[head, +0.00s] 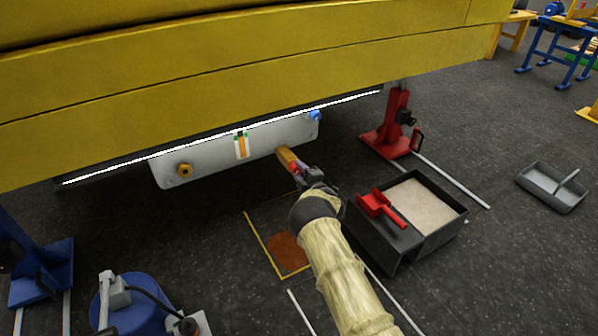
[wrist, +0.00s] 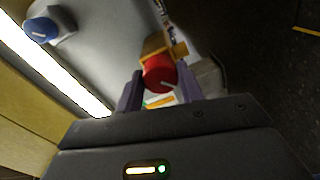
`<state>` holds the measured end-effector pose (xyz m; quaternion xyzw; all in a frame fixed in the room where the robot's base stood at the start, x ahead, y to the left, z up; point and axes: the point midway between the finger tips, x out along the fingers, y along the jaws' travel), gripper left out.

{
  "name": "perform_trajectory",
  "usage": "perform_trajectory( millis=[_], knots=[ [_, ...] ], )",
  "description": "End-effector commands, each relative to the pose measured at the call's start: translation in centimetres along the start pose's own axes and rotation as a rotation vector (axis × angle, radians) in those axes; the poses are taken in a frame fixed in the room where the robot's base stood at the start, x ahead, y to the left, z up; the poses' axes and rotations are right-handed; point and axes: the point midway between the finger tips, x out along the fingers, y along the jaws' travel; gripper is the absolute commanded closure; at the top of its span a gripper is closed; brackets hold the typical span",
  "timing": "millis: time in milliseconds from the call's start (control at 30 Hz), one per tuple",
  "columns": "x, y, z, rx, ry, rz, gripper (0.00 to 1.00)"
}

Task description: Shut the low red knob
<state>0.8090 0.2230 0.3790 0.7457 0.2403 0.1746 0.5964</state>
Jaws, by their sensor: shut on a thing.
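The low red knob (wrist: 158,74) sits on an orange-brass fitting (wrist: 160,45) at the lower side of the grey panel. A white mark shows on its face. My gripper (wrist: 160,86) has one finger on each side of the knob and is shut on it. In the head view, my gripper (head: 300,172) reaches the fitting (head: 285,157) at the panel's lower right, and only a bit of red shows there. The knob is mostly hidden in that view.
A blue knob (head: 315,115) is higher on the grey panel (head: 210,155), under the yellow boom (head: 230,65). A brass plug (head: 184,170) is at the panel's left.

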Motion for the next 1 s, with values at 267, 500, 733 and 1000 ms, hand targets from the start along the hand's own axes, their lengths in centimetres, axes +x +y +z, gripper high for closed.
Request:
perform_trajectory(
  millis=[267,500,733,1000],
  knots=[
    [-0.06,-0.20,0.03,-0.080,-0.003,-0.004,0.85],
    [-0.07,-0.20,0.07,-0.088,-0.004,-0.004,0.85],
    [-0.05,-0.25,-0.03,-0.087,-0.003,-0.005,0.51],
    [0.06,-0.16,-0.23,-0.086,0.000,-0.003,0.41]
  ],
)
